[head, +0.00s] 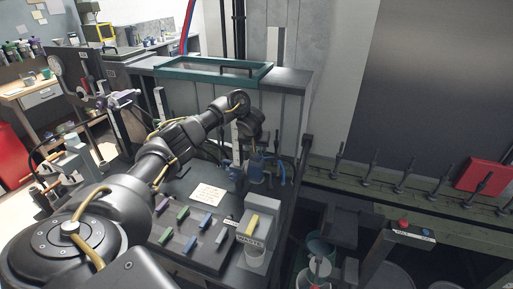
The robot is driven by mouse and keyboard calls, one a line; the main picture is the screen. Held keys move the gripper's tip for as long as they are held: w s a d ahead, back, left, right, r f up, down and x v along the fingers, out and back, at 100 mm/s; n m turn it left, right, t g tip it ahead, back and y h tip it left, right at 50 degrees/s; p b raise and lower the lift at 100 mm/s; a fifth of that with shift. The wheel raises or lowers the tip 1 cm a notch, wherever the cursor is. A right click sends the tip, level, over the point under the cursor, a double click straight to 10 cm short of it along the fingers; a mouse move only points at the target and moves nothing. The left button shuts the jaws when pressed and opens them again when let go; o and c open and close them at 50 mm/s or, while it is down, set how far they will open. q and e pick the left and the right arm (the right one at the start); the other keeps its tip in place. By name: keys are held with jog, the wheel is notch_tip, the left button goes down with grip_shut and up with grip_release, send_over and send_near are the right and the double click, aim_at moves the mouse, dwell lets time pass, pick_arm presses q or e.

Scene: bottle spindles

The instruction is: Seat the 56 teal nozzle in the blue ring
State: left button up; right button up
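My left arm reaches from the lower left across the bench, and its gripper (256,152) points down near the back right of the dark bench top. I cannot make out the fingertips or whether anything is between them. A blue part (257,170) is just below the gripper; it may be the blue ring, but its shape is unclear. Green blocks (183,212) lie on the bench among other small coloured blocks. No number 56 is readable, and I cannot single out the teal nozzle. My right gripper is not in view.
A white card (208,194) lies on the bench. A green rail with several dark spindles (403,176) and a red box (482,175) are at right.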

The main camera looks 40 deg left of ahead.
pick_arm(q)
jog(key=shift+r, duration=0.1)
jog(key=shift+s+d+r, duration=0.1)
jog(key=shift+r, duration=0.2)
jog(key=p+v, duration=0.6)
jog(key=v, duration=0.4)
jog(key=shift+s+f, duration=0.1)
jog(key=shift+d, duration=0.1)
